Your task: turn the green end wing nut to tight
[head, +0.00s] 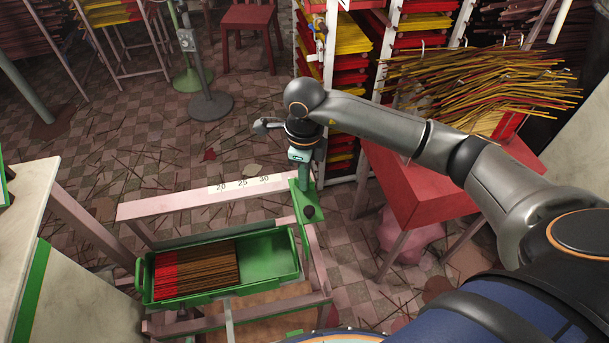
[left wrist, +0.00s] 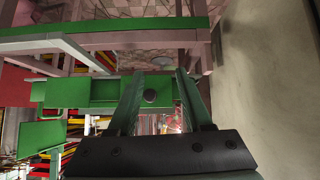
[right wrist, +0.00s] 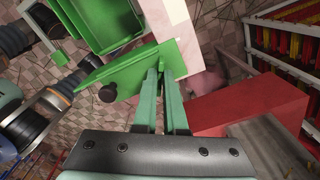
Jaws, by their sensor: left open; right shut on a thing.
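The green end plate (head: 301,200) stands at the right end of the pink beam with the 20, 25 and 30 marks. A dark round knob (head: 309,212) sits on it and also shows in the right wrist view (right wrist: 107,93). My right gripper (head: 304,182) reaches down at the plate's upper edge. In the right wrist view its fingers (right wrist: 161,70) are nearly together on the wing nut, which they mostly hide.
A green tray (head: 270,257) of red-tipped incense sticks lies below the beam (head: 160,208). A red table (head: 420,195) holding loose sticks stands to the right. A pale counter (head: 25,200) is at the left. Racks of red and yellow trays stand behind.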

